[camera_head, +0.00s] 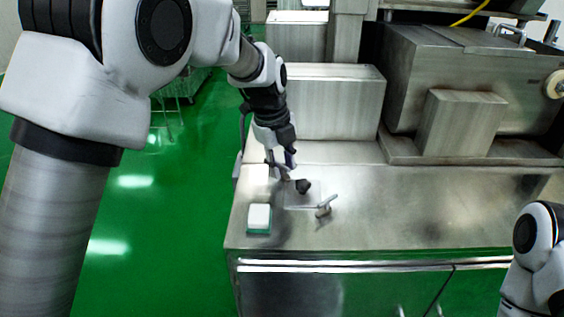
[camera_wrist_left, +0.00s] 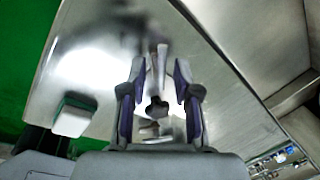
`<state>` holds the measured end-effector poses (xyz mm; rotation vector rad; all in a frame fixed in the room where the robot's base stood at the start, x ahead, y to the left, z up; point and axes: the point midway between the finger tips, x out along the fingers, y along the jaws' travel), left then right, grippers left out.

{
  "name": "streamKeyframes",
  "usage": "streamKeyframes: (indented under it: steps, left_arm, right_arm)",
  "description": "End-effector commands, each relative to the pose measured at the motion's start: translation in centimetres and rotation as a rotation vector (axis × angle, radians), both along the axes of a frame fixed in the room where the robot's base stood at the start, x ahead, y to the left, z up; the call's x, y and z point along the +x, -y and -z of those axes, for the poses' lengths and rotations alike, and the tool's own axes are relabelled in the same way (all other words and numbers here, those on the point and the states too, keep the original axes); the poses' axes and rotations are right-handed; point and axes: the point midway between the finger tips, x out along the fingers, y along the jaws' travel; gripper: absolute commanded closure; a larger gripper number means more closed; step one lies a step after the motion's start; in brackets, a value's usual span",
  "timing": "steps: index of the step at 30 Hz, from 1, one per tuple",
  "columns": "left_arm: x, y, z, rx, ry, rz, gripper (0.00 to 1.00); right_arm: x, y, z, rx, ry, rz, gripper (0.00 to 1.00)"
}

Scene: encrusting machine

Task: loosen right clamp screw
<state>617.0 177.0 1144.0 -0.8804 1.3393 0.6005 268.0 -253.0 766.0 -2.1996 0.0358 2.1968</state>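A black knob (camera_head: 303,186) stands on a small metal plate (camera_head: 291,201) on the steel worktop. A metal piece with a slanted handle (camera_head: 324,207) stands right of it. I cannot tell for sure which of these is the right clamp screw. My left gripper (camera_head: 284,168) points down just left of and behind the black knob. In the left wrist view its fingers (camera_wrist_left: 160,70) are spread, with the black knob (camera_wrist_left: 157,108) and a metal bar (camera_wrist_left: 161,62) seen between them, and nothing visibly gripped. Only part of my right arm shows at lower right; its gripper is outside the view.
A white and green sponge-like block (camera_head: 259,218) lies near the worktop's left edge. Steel housings (camera_head: 335,103) stand behind, and a large machine body (camera_head: 460,75) at the back right. The worktop (camera_head: 420,215) is clear on the right.

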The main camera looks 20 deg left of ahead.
Motion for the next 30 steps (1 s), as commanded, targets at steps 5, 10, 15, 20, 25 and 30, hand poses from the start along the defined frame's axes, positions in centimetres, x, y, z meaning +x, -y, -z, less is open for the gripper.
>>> streamKeyframes:
  steps: [5, 10, 15, 20, 25, 30]
  left_arm:
    - [0.0, 0.0, 0.0, 0.0, 0.0, 0.0, 1.0]
    - [0.0, 0.0, 0.0, 0.0, 0.001, -0.002, 1.0]
    - [0.0, 0.0, -0.1, 0.001, 0.002, -0.024, 1.0]
    - [0.1, 0.1, -0.2, 0.0, 0.003, -0.083, 1.0]
    - [0.1, 0.1, -0.3, 0.001, 0.002, -0.191, 1.0]
    - [0.2, 0.2, -0.4, 0.0, 0.002, -0.337, 1.0]
  right_arm:
    - [0.0, 0.0, 0.0, 0.0, 0.0, 0.0, 0.6]
    - [0.0, 0.0, 0.0, 0.0, 0.0, 0.0, 0.6]
    - [0.0, 0.0, -0.2, 0.0, 0.0, 0.0, 0.6]
    - [0.0, 0.0, -0.6, 0.0, 0.0, 0.0, 0.6]
    - [0.0, 0.0, -1.5, 0.0, 0.0, 0.0, 0.6]
    - [0.0, 0.0, -2.6, 0.0, 0.0, 0.0, 0.6]
